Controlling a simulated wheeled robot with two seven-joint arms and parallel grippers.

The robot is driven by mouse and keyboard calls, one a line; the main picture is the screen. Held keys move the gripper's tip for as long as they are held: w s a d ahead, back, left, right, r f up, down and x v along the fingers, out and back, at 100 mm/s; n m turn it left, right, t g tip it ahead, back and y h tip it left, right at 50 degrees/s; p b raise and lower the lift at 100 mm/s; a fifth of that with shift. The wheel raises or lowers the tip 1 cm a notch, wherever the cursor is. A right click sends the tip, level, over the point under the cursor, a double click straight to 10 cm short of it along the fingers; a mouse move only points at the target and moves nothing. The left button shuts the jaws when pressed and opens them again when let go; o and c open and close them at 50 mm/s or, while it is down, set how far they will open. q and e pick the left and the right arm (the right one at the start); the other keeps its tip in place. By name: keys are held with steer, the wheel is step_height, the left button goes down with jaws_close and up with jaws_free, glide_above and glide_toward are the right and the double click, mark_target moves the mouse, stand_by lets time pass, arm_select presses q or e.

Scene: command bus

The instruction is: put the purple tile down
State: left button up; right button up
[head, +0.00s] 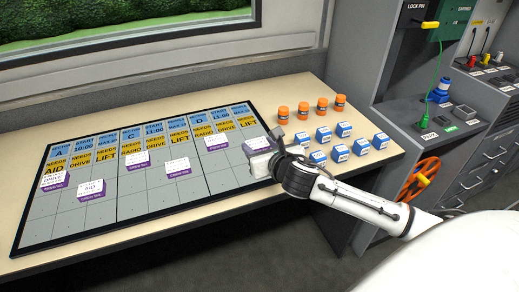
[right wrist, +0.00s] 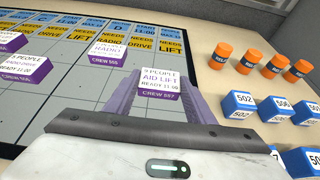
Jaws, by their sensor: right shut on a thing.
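My right gripper (right wrist: 160,95) is shut on a purple tile (right wrist: 160,80) with a white top reading AID LIFT, READY 11:00, CREW 557. In the head view the right gripper (head: 264,152) is at the right end of the dark planning board (head: 140,215), below the last NEEDS LIFT card (head: 243,123). The held tile (head: 258,143) shows just beyond the jaws. I cannot tell whether it touches the board or is slightly above it. My left gripper is not in view.
Other purple tiles lie on the board, such as one under column D (head: 217,142) and another (head: 177,169) left of it. Several orange cylinders (head: 322,104) and blue numbered blocks (head: 323,134) stand on the table right of the board. Grey cabinets (head: 400,90) stand beyond.

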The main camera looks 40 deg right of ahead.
steer(key=shift+f, duration=0.3)
steer(key=o, duration=1)
steer(key=shift+o, duration=0.2)
steer(key=p+v, duration=0.1)
steer(key=v, duration=1.1)
